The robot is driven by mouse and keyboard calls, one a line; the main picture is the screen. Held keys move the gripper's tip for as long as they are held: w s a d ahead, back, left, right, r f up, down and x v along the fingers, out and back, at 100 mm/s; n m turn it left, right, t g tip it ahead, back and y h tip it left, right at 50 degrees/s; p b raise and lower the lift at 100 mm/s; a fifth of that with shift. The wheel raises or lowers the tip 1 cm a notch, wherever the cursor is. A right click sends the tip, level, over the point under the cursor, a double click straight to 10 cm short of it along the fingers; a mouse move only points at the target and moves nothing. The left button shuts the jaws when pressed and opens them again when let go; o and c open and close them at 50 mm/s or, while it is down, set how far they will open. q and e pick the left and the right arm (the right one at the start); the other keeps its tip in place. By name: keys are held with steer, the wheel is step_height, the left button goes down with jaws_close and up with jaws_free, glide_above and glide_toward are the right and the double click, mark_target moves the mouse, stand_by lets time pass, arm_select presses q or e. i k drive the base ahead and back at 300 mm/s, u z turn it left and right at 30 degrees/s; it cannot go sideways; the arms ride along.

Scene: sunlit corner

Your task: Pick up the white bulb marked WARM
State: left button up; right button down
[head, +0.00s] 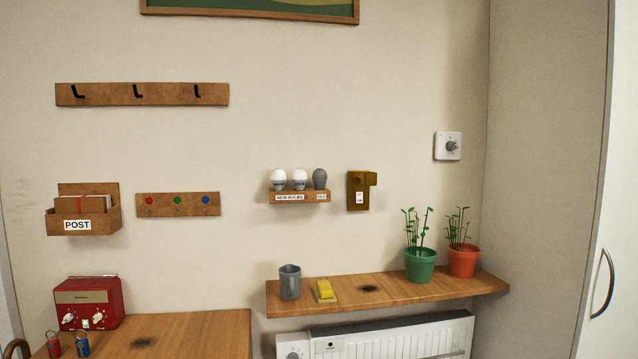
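Two white bulbs stand upright side by side on a small wooden wall rack (318,197), a left one (278,177) and a right one (299,177). Both have grey bases. Any WARM marking on them is too small to read. A dark grey bulb (320,177) stands at the rack's right end. A label (289,198) on the rack's front reads NEW BULBS, and a smaller label is at its right. Neither of my grippers is in view.
Below the rack, a wooden shelf (445,291) over a radiator (395,338) holds a grey mug (290,282), a yellow sponge (325,290) and two potted plants. A brown wall box (358,190) hangs close right of the rack. A red radio (90,303) stands on the left table (200,335).

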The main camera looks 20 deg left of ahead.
mark_target(278, 177)
steer(key=z, duration=0.3)
steer(key=i, duration=2.15)
steer(key=u, duration=1.45)
steer(key=i, duration=0.65)
steer(key=u, duration=0.7)
